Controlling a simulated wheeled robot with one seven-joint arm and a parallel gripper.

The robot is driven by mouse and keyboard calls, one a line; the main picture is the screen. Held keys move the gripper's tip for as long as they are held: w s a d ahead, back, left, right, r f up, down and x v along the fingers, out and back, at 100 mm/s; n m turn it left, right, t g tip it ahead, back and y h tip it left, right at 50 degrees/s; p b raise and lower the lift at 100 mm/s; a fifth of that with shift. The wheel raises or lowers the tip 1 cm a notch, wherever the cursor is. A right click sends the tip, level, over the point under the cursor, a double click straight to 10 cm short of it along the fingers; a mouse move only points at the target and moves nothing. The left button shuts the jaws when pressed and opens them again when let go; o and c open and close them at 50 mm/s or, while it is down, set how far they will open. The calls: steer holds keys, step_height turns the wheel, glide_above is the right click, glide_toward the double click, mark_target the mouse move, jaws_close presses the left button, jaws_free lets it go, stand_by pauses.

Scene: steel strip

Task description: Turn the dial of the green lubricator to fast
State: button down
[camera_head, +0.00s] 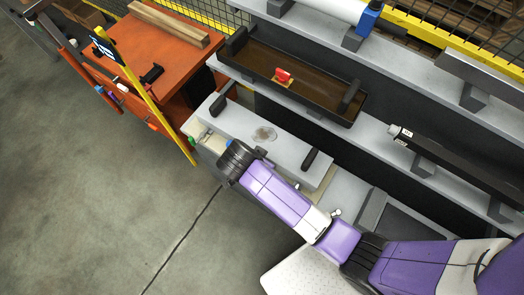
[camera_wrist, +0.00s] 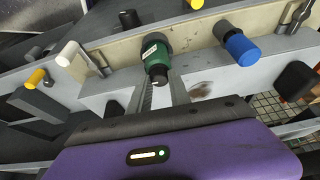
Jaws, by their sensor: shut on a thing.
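The green lubricator (camera_wrist: 154,52) sticks out from a pale panel in the upper middle of the wrist view. Its black dial (camera_wrist: 158,73) is at the end nearest me; I cannot read its setting. My gripper (camera_wrist: 161,84) reaches up to the dial, with one grey finger on each side, and is shut on it. In the head view my gripper's dark wrist is beside the grey machine housing, and the fingers and lubricator are hidden or too small to make out.
A blue cylinder (camera_wrist: 241,48) is to the right of the lubricator. A white-knobbed lever (camera_wrist: 72,54) and a yellow knob (camera_wrist: 36,78) are to the left. An orange bench (camera_head: 150,50) and a yellow post (camera_head: 150,105) stand at the upper left. Floor at lower left is clear.

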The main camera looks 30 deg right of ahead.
stand_by(0.8)
steer(key=c, duration=1.2)
jaws_free()
steer(key=shift+r, duration=0.1)
steer(key=v, duration=0.7)
steer(key=shift+a+r+b, duration=0.2)
steer(key=shift+r+b, duration=0.05)
steer(key=shift+b, duration=0.15)
